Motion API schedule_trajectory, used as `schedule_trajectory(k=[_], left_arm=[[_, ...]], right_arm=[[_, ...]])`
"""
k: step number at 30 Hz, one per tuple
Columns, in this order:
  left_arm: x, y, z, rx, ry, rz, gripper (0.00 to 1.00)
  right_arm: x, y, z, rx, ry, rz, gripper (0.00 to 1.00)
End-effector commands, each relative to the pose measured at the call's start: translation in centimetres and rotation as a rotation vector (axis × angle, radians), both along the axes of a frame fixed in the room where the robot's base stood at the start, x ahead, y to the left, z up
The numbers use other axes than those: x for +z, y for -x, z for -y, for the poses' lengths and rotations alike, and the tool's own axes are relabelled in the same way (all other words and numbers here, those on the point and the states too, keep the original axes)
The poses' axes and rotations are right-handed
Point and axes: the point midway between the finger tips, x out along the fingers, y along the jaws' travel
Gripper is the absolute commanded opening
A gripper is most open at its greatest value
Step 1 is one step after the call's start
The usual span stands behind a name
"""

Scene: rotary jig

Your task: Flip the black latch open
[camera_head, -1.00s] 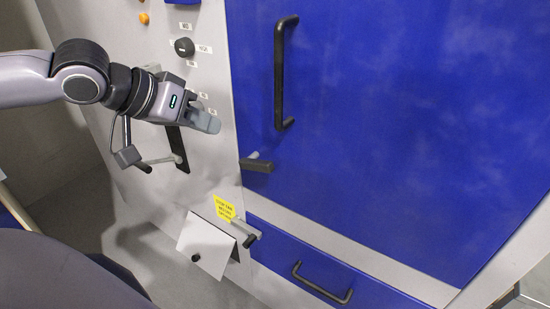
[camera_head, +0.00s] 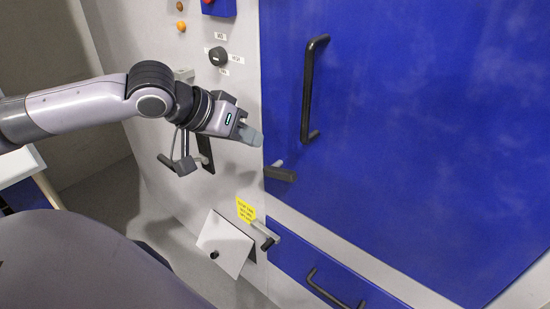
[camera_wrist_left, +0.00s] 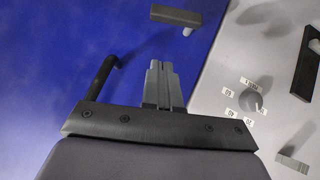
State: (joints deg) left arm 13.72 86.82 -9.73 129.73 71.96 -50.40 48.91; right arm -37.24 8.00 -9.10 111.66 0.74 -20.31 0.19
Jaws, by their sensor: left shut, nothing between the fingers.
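A black latch (camera_head: 280,174) on a short grey pivot sits at the left edge of the blue door (camera_head: 420,120), its bar lying roughly level across the door's edge. It also shows at the top of the left wrist view (camera_wrist_left: 175,15). My left gripper (camera_head: 258,139) is shut and empty, a little above and left of the latch in the head view, apparently apart from it. Its closed fingers (camera_wrist_left: 159,66) point toward the latch in the wrist view. A similar black-ended latch (camera_head: 268,241) sits lower, by the blue drawer. My right gripper is not in view.
A black door handle (camera_head: 309,90) stands out right of my gripper. A black slotted lever (camera_head: 205,160) is behind my wrist. A knob (camera_head: 218,56), a yellow label (camera_head: 245,210) and a tilted white flap (camera_head: 225,243) are on the grey panel. A drawer handle (camera_head: 325,285) is below.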

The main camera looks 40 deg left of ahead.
Motion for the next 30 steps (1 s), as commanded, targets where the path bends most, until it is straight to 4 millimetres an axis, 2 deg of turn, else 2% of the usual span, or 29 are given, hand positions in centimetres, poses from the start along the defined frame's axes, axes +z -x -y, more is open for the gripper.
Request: schedule_trajectory(k=[8,14,21,24,30], left_arm=[[-0.6,-0.8,0.6,0.003,0.006,-0.003,0.0],[-2.1,-2.2,1.0,0.005,0.006,0.0,0.0],[-4.2,-4.3,2.0,0.004,0.006,-0.002,0.0],[-6.0,-4.1,2.4,0.003,0.001,-0.006,0.0],[-7.7,-4.1,2.9,0.003,0.0,-0.003,0.0]], right_arm=[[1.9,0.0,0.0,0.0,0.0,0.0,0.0],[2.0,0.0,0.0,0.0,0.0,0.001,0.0],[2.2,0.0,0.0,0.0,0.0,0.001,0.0],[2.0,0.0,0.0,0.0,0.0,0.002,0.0],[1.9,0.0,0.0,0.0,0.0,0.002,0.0]])
